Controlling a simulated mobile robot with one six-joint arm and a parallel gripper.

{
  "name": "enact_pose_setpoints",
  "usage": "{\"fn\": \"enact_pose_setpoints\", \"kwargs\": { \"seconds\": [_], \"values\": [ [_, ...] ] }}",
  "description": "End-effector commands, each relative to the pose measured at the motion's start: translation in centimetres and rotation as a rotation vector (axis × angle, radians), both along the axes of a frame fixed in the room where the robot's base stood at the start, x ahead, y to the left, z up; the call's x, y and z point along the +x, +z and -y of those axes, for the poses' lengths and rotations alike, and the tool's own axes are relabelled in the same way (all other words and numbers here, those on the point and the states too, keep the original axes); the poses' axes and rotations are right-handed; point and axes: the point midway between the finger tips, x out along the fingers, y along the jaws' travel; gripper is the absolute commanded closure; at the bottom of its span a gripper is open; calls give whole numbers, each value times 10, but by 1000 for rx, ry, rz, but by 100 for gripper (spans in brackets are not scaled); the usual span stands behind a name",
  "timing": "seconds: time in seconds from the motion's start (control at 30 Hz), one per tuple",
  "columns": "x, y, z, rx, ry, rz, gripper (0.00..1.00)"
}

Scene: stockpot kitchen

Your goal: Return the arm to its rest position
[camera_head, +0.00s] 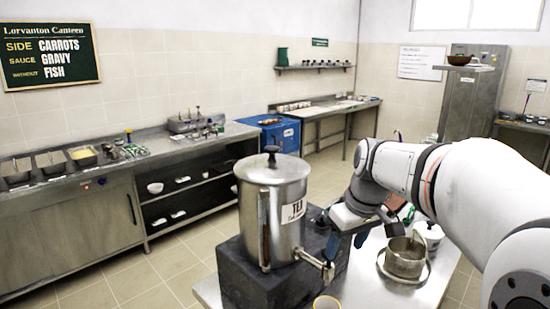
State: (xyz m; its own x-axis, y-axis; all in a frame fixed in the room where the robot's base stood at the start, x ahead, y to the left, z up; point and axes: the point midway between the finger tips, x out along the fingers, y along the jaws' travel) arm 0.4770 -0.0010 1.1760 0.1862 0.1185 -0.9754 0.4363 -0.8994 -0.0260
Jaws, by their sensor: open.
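My white arm reaches in from the right edge of the head view, bent, with its end pointing down. My gripper (347,235) hangs just right of a large steel urn (272,205) with a "TEA" label. Its dark fingers are open and partly blurred against the black stand (245,275) behind them. I see nothing held between them. From this angle I cannot tell whether the gripper touches the urn or the stand.
Right of the gripper, a steel pot (404,258) sits on a saucer-like plate, with a white lidded container (429,234) behind it. A cup (327,302) stands at the front edge below the urn's tap. A long counter (75,190) lines the left wall; the tiled floor between is clear.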

Motion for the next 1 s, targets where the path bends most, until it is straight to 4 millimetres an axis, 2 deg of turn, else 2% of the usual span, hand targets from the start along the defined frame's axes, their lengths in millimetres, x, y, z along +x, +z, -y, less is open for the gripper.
{"fn": "enact_pose_setpoints", "kwargs": {
  "seconds": [0.03,0.3,0.4,0.5,0.67,1.0],
  "values": [
    [-21,-4,-2,-5,-44,2,41],
    [-117,-44,-1,-21,-294,23,41],
    [-144,-60,-1,-22,-365,31,41],
    [-163,-73,0,-20,-416,38,41],
    [-175,-82,0,-20,-452,44,41],
    [-175,-83,1,-19,-455,44,41]
  ]
}}
